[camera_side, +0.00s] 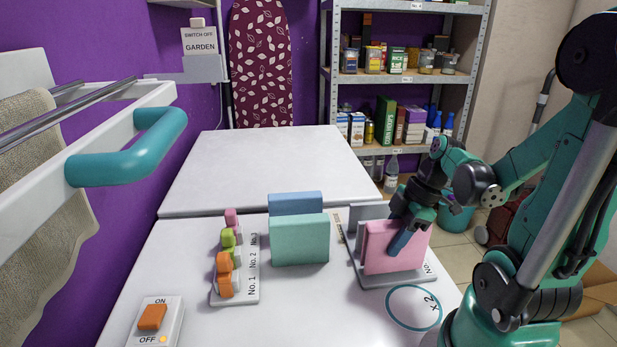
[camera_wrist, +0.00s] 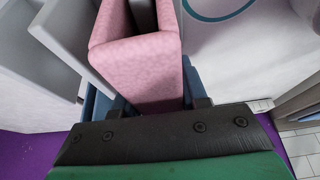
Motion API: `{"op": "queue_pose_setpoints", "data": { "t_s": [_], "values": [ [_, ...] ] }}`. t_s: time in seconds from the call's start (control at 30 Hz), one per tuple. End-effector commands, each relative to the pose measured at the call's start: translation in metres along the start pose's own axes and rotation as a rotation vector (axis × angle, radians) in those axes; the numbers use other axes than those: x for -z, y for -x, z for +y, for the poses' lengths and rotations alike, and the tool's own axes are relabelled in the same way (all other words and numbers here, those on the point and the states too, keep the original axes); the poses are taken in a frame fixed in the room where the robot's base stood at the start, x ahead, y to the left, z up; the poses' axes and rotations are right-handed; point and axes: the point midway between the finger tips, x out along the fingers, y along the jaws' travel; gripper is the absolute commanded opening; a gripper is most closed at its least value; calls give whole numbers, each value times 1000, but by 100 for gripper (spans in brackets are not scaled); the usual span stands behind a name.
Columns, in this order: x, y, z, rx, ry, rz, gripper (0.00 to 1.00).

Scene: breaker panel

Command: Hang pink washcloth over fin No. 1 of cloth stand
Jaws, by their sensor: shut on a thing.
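The pink washcloth (camera_side: 381,252) is folded in an upside-down U and stands low over the front part of the grey cloth stand (camera_side: 374,281). In the wrist view the washcloth (camera_wrist: 137,72) is between my blue fingers, with grey fins (camera_wrist: 75,42) of the stand to its left. My gripper (camera_side: 401,240) is shut on the washcloth from above. A grey fin (camera_side: 369,211) shows behind the cloth in the side view. The stand's label is only partly readable.
A green folded block (camera_side: 299,240) and a blue one (camera_side: 295,203) stand left of the stand. Further left are a numbered rack with coloured knobs (camera_side: 228,262) and an orange ON/OFF switch (camera_side: 152,317).

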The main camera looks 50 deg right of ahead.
Motion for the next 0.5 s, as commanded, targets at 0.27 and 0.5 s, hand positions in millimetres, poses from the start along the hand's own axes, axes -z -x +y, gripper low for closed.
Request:
{"op": "queue_pose_setpoints", "data": {
  "t_s": [0.27, 0.5],
  "values": [
    [-2, -6, 0, 0, 0, 0, 0],
    [-2, -6, 0, 0, 0, 0, 74]
  ]
}}
